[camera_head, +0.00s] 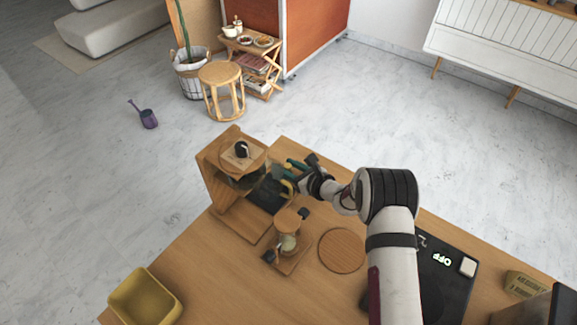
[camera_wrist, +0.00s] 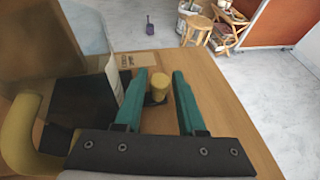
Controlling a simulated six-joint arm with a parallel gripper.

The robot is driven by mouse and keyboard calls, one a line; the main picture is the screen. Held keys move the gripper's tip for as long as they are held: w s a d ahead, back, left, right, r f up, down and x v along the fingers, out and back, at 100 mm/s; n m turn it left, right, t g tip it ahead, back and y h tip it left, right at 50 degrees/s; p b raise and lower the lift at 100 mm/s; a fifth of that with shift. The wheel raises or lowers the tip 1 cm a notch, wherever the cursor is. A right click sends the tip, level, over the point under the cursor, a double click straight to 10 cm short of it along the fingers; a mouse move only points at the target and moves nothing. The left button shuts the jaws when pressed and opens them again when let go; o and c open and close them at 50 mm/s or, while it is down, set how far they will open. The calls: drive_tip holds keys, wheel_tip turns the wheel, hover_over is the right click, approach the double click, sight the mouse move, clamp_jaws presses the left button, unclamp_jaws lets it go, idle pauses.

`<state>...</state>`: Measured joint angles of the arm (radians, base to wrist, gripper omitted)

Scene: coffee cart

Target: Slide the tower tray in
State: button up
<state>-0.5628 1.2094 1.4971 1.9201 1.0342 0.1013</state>
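A wooden tower (camera_head: 212,185) stands at the table's far left corner, with a black tray-like slab (camera_head: 262,197) low inside it. The dark slab also shows at the left in the wrist view (camera_wrist: 75,97). A glass vessel with a yellow handle (camera_wrist: 18,135) stands in front of it and hides part of it. My gripper (camera_head: 296,167) is beside the tower's right side. In the wrist view my gripper (camera_wrist: 164,78) has its teal fingers apart, one on each side of a short yellow knob (camera_wrist: 160,88) on a dark base. Narrow gaps show beside the knob.
A wooden stand with a glass dripper (camera_head: 288,243), a round wooden board (camera_head: 342,250) and a black scale (camera_head: 445,285) are nearer on the table. A yellow bin (camera_head: 146,298) is at the front left. The table edge (camera_wrist: 222,105) lies just right of my gripper.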

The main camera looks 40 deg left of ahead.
drive_tip(key=shift+d, duration=0.1)
drive_tip(key=v, duration=1.5)
drive_tip(key=shift+s+d, duration=0.15)
drive_tip(key=shift+d, duration=0.1)
drive_tip(key=shift+r, duration=0.15)
drive_tip(key=a+f+y, duration=0.1)
drive_tip(key=a+f, duration=0.1)
drive_tip(key=w+a+f+y, duration=0.1)
drive_tip(key=a+y, duration=0.1)
drive_tip(key=a, duration=0.1)
drive_tip(key=w+a+f+t+y, duration=0.1)
drive_tip(key=a+f, duration=0.1)
drive_tip(key=shift+a+f, duration=0.2)
drive_tip(key=shift+f, duration=0.1)
drive_tip(key=x, duration=0.7)
drive_tip(key=shift+r, duration=0.2)
clamp_jaws()
